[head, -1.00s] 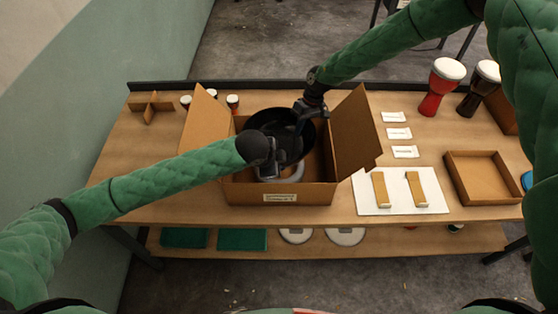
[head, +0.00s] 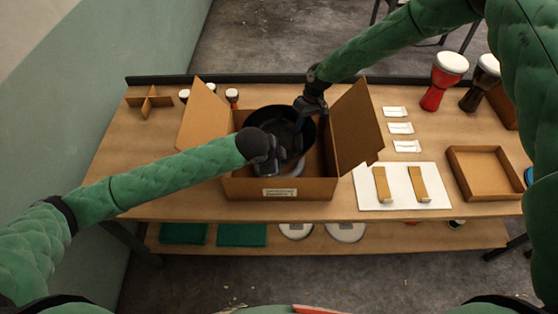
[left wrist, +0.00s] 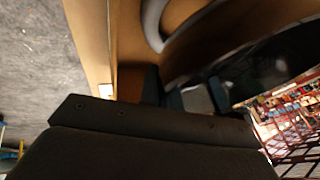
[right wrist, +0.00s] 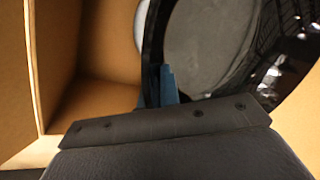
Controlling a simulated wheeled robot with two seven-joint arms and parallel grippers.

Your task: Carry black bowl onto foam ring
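I cannot see whether the bowl touches the ring.
The cardboard box (head: 285,188) has raised flaps at left (head: 204,115) and right (head: 357,125), close to both arms. A white board (head: 402,187) with two tan strips, an empty tray (head: 487,174) and drums (head: 443,80) stand to the right. A cardboard divider (head: 150,102) is at left.

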